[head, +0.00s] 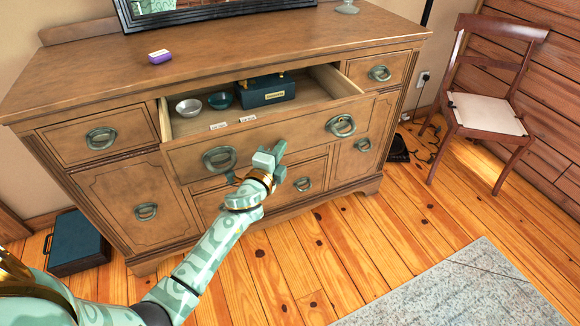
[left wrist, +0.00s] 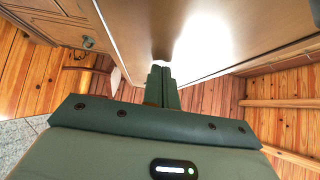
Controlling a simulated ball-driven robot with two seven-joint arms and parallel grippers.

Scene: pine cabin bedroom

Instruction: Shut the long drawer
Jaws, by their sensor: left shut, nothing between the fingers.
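The long drawer (head: 285,129) in the upper middle of the wooden dresser (head: 60,90) stands pulled out, with its inside open to view. It has two ring handles on its front. My left gripper (head: 270,155) is shut and empty, in front of the drawer's front panel between the two handles. In the left wrist view the shut fingers (left wrist: 161,75) point at the drawer front (left wrist: 140,30), close to it. I cannot tell whether they touch it. My right gripper is not in view.
A purple-and-white block (head: 159,57) sits on the dresser top. A dark case (head: 77,243) stands on the floor at left, a chair (head: 487,114) at right. A grey rug (head: 470,290) lies in front.

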